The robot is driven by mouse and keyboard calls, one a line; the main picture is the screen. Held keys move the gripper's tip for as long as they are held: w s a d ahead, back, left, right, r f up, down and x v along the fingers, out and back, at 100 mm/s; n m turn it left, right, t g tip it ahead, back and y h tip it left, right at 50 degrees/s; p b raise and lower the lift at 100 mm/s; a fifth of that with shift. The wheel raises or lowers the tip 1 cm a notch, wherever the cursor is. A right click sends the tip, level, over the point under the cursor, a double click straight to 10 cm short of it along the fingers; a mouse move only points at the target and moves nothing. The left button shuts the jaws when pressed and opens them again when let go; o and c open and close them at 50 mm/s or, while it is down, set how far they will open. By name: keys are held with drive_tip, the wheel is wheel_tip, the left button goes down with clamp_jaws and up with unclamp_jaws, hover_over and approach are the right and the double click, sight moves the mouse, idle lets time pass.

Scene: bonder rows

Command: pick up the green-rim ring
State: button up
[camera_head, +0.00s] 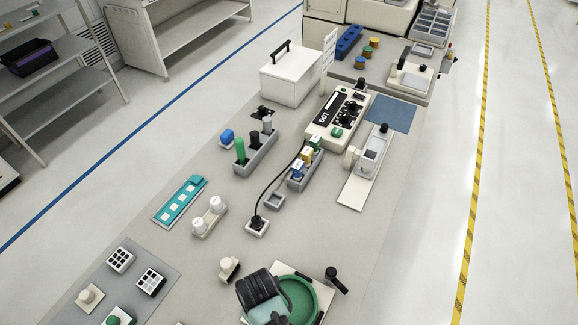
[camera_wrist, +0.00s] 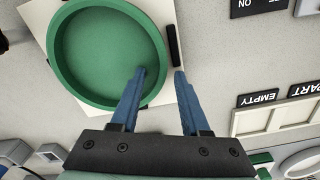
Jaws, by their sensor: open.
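The green-rim ring (camera_wrist: 53,60) is a wide, round green piece with a raised rim and a green floor. It lies on a white square plate (camera_wrist: 178,20). My gripper (camera_wrist: 160,72) is open with blue fingers. In the wrist view the left finger overlaps the inside of the ring and the right finger lies just outside the rim, so the near right rim shows between them. I cannot tell finger height or contact. In the head view the ring (camera_head: 314,301) is at the bottom, partly hidden by my dark gripper body.
A black bar (camera_wrist: 172,46) stands on the plate beside the rim. A black-knobbed part (camera_head: 334,277) is right of the plate in the head view. A white knobbed block (camera_head: 229,268) is left. EMPTY and PART labels mark a pale tray (camera_wrist: 275,118). Bare bench (camera_head: 345,240) lies beyond.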

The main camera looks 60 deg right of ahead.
clamp_jaws()
idle(0.4)
